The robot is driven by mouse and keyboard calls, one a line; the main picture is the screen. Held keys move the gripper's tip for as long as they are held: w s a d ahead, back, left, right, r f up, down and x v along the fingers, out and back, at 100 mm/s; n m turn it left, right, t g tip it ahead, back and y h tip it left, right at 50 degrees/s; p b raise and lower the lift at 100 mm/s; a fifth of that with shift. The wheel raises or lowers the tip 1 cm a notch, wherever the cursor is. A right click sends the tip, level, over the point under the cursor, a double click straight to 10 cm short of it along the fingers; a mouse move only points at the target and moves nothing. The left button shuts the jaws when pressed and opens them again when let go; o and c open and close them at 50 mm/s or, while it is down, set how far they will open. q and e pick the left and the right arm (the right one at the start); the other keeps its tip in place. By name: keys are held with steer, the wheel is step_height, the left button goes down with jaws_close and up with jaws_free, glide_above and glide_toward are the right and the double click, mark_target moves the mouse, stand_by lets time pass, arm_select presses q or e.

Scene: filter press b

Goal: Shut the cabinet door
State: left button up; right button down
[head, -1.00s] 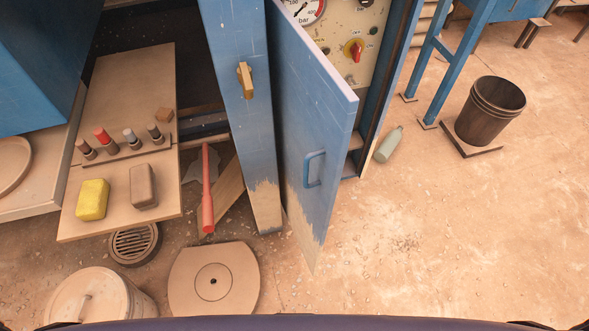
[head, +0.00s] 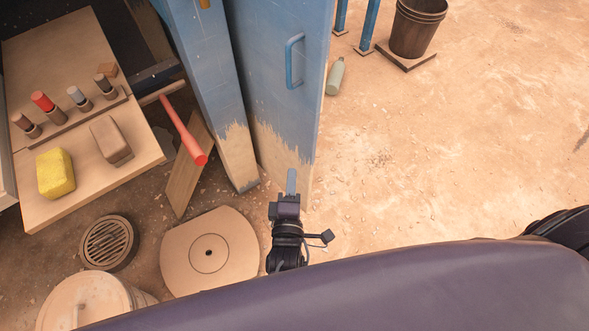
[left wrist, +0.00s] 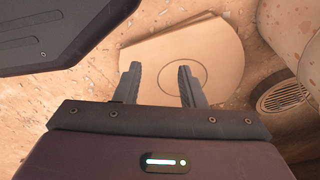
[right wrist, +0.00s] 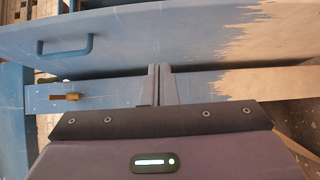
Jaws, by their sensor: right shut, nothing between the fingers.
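The blue cabinet door (head: 262,75) stands ajar in the head view, with its lower end bare of paint. Its blue handle (head: 289,62) is near the right edge. The door (right wrist: 150,35) and handle (right wrist: 67,48) also cross the top of the right wrist view. My right gripper (head: 291,180) is shut and empty, in front of the door's bare lower end; I cannot tell whether it touches. Its fingers (right wrist: 160,75) overlap the blue post in the right wrist view. My left gripper (left wrist: 158,70) is open and empty above a round-edged floor plate, outside the head view.
A blue post (head: 205,90) stands left of the door; its yellow latch (right wrist: 66,97) shows in the right wrist view. A shelf (head: 150,160), red bar (head: 182,130) and floor plate (head: 235,240) lie left. A bottle (head: 335,77) and bucket (head: 415,30) stand right.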

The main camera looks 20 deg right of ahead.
glide_toward(307, 127)
steer(key=w+a, duration=0.2)
steer(key=w, duration=0.2)
steer(key=d, duration=0.1)
steer(key=w+d, duration=0.1)
steer(key=d, duration=0.1)
steer(key=shift+w, duration=0.15)
steer(key=shift+w+d, duration=0.2)
steer(key=shift+d, duration=0.15)
